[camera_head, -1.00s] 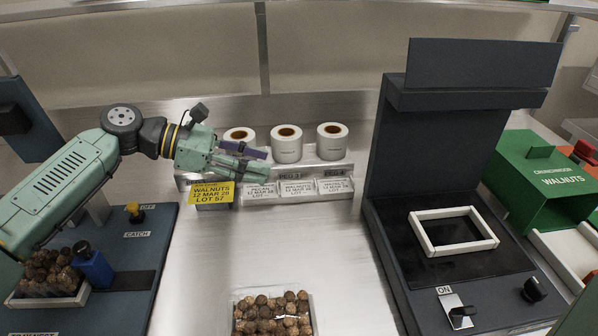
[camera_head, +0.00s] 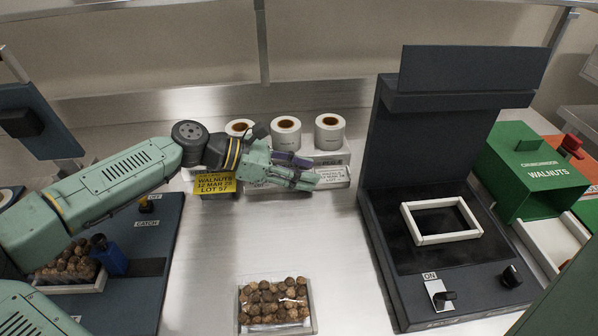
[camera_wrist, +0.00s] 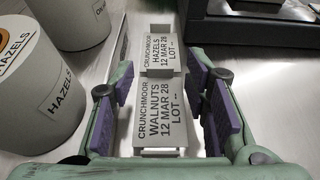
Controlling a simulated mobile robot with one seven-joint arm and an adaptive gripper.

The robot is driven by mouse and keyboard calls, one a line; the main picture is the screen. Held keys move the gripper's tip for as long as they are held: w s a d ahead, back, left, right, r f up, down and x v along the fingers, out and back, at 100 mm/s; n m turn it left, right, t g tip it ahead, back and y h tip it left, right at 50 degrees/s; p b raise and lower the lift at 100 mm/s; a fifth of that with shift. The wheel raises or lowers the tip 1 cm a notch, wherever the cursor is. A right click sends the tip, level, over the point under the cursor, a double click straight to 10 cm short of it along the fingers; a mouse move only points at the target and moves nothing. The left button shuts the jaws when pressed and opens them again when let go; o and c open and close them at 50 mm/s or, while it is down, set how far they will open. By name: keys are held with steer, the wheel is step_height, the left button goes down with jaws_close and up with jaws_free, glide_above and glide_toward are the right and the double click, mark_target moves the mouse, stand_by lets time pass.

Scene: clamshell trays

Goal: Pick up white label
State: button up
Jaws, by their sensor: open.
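In the wrist view, a white label printed "CRUNCHMOOR WALNUTS 12 MAR 28 LOT --" (camera_wrist: 161,118) lies between the two purple-padded fingers of my gripper (camera_wrist: 163,92). The fingers are open and apart from it on both sides. A second white label, printed "HAZELS" (camera_wrist: 161,58), lies just beyond it. In the head view, my gripper (camera_head: 308,170) is over the row of label holders in front of the rolls and hides part of it. A white label (camera_head: 333,176) shows at the row's right end.
White label rolls (camera_head: 286,136) stand behind the row. A yellow walnuts sign (camera_head: 213,183) is at its left. A clear tray of walnuts (camera_head: 240,312) lies in front. A dark machine with a white frame (camera_head: 442,237) stands right, beside a green walnuts box (camera_head: 530,172). Bare steel counter lies between.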

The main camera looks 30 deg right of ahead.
steer(key=c, duration=0.5)
stand_by(0.3)
